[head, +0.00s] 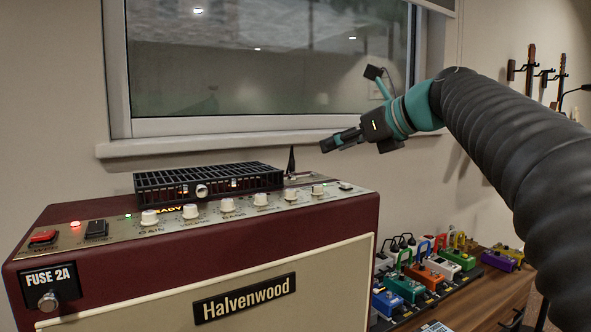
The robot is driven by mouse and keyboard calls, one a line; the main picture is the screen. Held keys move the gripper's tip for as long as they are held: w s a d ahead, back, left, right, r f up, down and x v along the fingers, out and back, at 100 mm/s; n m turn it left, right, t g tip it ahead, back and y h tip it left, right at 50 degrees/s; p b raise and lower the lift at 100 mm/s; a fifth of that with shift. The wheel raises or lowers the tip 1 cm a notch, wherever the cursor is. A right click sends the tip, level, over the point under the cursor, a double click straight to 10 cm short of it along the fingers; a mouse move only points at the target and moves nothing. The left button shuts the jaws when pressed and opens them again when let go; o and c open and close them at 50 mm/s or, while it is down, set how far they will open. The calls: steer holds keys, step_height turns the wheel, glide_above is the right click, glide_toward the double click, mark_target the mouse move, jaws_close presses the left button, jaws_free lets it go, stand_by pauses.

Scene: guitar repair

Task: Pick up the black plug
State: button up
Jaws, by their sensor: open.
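A slim black plug (291,161) stands upright at the right end of the amplifier's top panel, beside the black vent grille. Its lower end meets the panel; I cannot tell how it is seated. My gripper (326,146) is in the air a little to the right of the plug and slightly higher in the picture. Its fingers point left toward the plug. It is open and empty, apart from the plug; the gap between the fingers is hard to make out from this side.
The maroon Halvenwood amplifier (350,212) has several white knobs (228,205) along its panel. The black grille (208,184) rises left of the plug. The window sill (230,146) runs behind. Colourful pedals (404,288) stand on a wooden surface at the lower right.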

glide_toward(292, 161)
steer(key=x, duration=0.4)
steer(key=shift+w+a+f, duration=0.1)
steer(key=shift+w+a, duration=0.1)
steer(key=shift+w, duration=0.15)
steer(key=shift+x, duration=2.85)
steer(key=shift+w+d, duration=0.1)
jaws_close()
